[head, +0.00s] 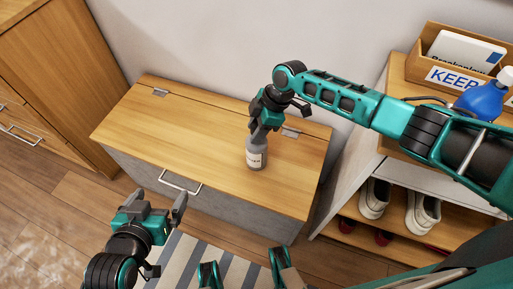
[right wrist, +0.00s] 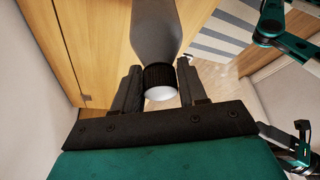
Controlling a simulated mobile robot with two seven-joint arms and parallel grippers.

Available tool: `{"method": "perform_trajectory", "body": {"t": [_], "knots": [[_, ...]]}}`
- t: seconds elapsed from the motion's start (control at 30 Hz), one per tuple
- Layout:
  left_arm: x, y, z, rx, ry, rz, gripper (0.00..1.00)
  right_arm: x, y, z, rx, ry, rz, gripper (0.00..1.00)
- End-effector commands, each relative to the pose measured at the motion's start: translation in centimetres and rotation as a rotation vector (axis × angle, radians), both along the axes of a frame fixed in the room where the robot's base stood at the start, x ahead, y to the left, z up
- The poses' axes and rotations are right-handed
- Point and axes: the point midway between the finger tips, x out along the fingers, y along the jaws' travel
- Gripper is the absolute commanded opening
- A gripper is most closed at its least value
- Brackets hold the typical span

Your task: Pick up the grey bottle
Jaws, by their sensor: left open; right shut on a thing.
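The grey bottle (head: 257,154), with a pale label, is upright over the wooden lid of the chest (head: 200,130). I cannot tell whether its base touches the lid. My right gripper (head: 262,124) comes down on the bottle from above and is shut on its neck, hiding the top in the head view. In the right wrist view the grey bottle (right wrist: 156,30) shows its dark ribbed collar and white top between the fingers of my right gripper (right wrist: 158,82). My left gripper (head: 157,203) is open and empty in front of the chest's handle.
A shelf unit at the right holds a wooden box (head: 433,72), a blue spray bottle (head: 482,101) and white shoes (head: 374,197). A wooden cabinet (head: 60,70) stands at the left. The wall is close behind the chest. The lid around the bottle is clear.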

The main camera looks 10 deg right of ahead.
Motion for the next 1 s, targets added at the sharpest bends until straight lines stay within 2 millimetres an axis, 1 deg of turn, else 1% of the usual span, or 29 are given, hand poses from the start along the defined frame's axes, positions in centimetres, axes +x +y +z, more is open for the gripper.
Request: {"method": "perform_trajectory", "body": {"t": [0.03,0.37,0.87,1.0], "knots": [[-0.1,0.02,-0.11,0.0,0.003,0.0,0.98,0.0,-0.02,-0.02,0.0,0.0,0.0,0.32],[-0.26,0.07,-0.26,0.001,0.007,0.002,0.98,-0.01,-0.04,-0.03,-0.001,0.0,0.0,0.0],[-0.22,-0.07,-0.22,-0.006,0.007,0.007,0.98,0.06,-0.01,0.07,0.001,-0.002,-0.001,0.0],[-0.21,-0.06,-0.09,-0.006,0.007,0.007,0.98,0.08,-0.01,0.41,0.001,-0.002,-0.001,0.0]]}}
